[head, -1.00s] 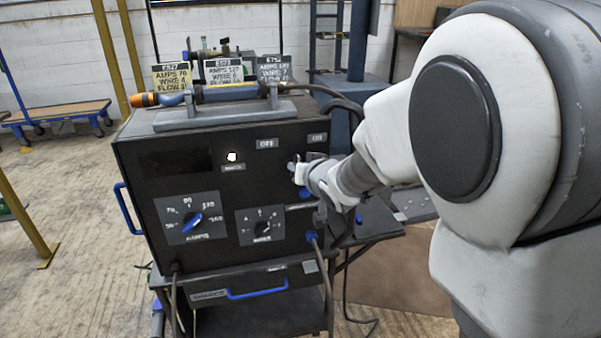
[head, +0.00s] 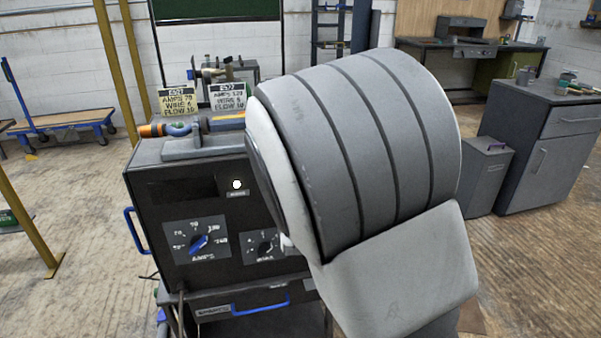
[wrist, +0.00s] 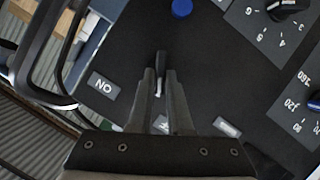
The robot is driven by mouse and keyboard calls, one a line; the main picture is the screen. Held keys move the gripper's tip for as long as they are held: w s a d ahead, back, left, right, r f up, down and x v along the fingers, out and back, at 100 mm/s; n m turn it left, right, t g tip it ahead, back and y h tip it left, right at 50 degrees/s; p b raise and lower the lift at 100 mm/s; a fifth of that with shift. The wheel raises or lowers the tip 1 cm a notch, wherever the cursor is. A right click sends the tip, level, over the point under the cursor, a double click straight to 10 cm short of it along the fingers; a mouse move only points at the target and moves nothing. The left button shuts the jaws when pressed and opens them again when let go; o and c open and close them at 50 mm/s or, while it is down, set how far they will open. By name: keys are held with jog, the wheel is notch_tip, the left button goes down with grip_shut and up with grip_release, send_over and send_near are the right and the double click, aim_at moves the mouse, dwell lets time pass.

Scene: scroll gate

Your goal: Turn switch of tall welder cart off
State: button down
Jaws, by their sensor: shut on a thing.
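The welder cart (head: 150,225) is a black box on a stand, left of centre in the head view. Its white lamp (head: 236,184) is lit. My arm covers the right part of its panel there, hiding the switch and gripper. In the wrist view my gripper (wrist: 161,76) is at the panel, its fingers close around the dark switch lever (wrist: 160,63), with a pale piece between them. The ON label (wrist: 103,87) lies left of the fingers and another label (wrist: 227,127), hard to read, lies to their right. I cannot tell which label the lever points to.
The amps dial (head: 199,243) and wire dial (head: 265,247) are on the panel. A blue knob (wrist: 182,8) is beyond the fingertips. A torch (head: 180,128) and sign cards (head: 178,103) are on top. Grey cabinets (head: 545,150) stand right; floor between is clear.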

jog(key=shift+a+n+h+p, duration=0.1)
jog(key=shift+n+h+p, duration=0.3)
jog(key=shift+n+p, duration=0.45)
jog(key=c, duration=0.8)
grip_release()
jog(key=shift+c, duration=0.2)
jog(key=shift+s, duration=0.1)
jog(key=b+v, duration=0.6)
jog(key=v, duration=1.1)
jog(key=shift+s+f, duration=0.2)
jog(key=shift+f, duration=0.15)
